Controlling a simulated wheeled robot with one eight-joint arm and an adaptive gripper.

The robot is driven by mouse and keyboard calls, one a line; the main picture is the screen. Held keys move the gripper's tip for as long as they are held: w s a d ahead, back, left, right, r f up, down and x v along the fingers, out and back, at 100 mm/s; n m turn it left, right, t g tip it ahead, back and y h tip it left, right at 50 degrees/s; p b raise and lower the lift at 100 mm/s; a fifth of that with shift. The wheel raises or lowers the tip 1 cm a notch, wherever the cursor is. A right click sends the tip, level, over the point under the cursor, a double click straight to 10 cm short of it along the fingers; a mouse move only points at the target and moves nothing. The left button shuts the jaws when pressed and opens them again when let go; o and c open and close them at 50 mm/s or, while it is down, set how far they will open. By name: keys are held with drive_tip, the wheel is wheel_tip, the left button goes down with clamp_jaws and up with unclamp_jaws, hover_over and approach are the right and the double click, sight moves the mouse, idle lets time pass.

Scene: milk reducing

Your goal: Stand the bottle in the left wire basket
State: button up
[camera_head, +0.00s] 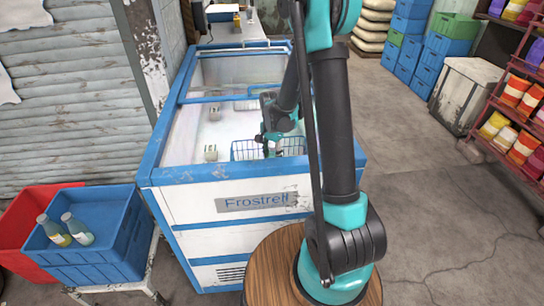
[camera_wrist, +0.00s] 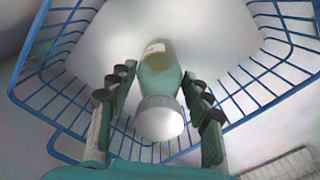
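My gripper (camera_wrist: 160,72) points down into the freezer, with one finger on each side of the bottle (camera_wrist: 160,85). The fingertips look to be against its sides. The bottle is greenish, with a white cap towards the wrist camera and a pale label at its far end. Blue wire basket sides (camera_wrist: 270,75) surround it in the wrist view. I cannot tell whether its base touches the floor below. In the head view, my gripper (camera_head: 271,140) is over a blue wire basket (camera_head: 243,151) at the freezer's near end. My gripper mostly hides the bottle there.
The white and blue freezer (camera_head: 185,178) has raised walls around the baskets. Another blue wire basket (camera_head: 246,104) lies farther back. Small cartons (camera_head: 210,153) stand left of the near basket. A blue crate (camera_head: 100,255) at the lower left holds two other bottles (camera_head: 66,232).

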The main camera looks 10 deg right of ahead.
drive_tip(key=shift+o, duration=1.4)
wheel_tip(320, 180, up, 12)
drive_tip(key=shift+r, duration=0.15)
idle(0.6)
